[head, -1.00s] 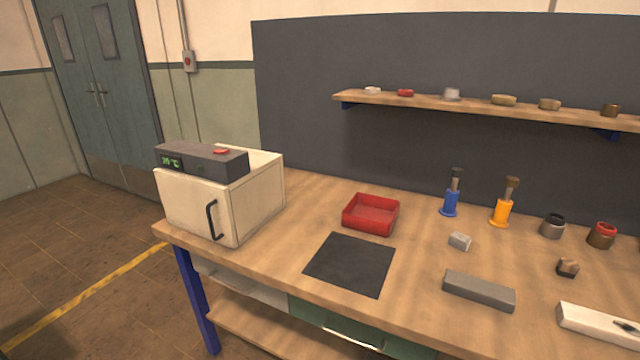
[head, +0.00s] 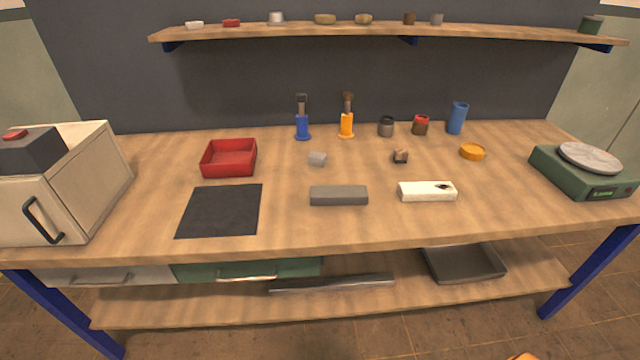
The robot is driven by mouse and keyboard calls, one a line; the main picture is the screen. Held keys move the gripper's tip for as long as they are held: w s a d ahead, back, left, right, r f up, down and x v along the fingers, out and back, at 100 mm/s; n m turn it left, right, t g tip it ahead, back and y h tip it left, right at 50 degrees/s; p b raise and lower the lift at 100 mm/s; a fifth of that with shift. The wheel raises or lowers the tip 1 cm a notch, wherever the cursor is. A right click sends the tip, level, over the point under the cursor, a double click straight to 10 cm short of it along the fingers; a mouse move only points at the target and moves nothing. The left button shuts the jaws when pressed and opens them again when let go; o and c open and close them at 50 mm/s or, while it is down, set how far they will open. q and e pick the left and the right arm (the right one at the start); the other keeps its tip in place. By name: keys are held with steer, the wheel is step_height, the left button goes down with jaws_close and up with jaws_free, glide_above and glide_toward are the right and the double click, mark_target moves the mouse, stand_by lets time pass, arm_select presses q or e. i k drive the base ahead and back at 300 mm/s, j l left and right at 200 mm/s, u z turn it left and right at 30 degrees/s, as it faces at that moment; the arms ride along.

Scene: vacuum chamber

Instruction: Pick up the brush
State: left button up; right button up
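Two upright brush-like tools stand toward the back of the workbench. One has a dark top in a blue holder (head: 302,128). The other has a brown top in an orange holder (head: 346,126), just right of the blue one. Which of them is the brush of the task I cannot tell. Both stand apart from each other, with clear wood in front of them. Neither of my grippers is in view.
The workbench (head: 300,233) also holds a red tray (head: 229,158), black mat (head: 220,210), grey block (head: 338,195), white block (head: 427,191), small jars (head: 386,127), blue cup (head: 457,118) and green scale (head: 586,172). A white box (head: 85,185) stands left. A shelf (head: 380,31) hangs behind.

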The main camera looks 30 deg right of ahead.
mark_target(401, 155)
steer(key=z, duration=1.55)
steer(key=i+l+u, duration=0.1)
steer(key=i+u, duration=0.25)
steer(key=i+l+u, duration=0.2)
steer(key=u, duration=0.15)
steer(key=i, duration=0.1)
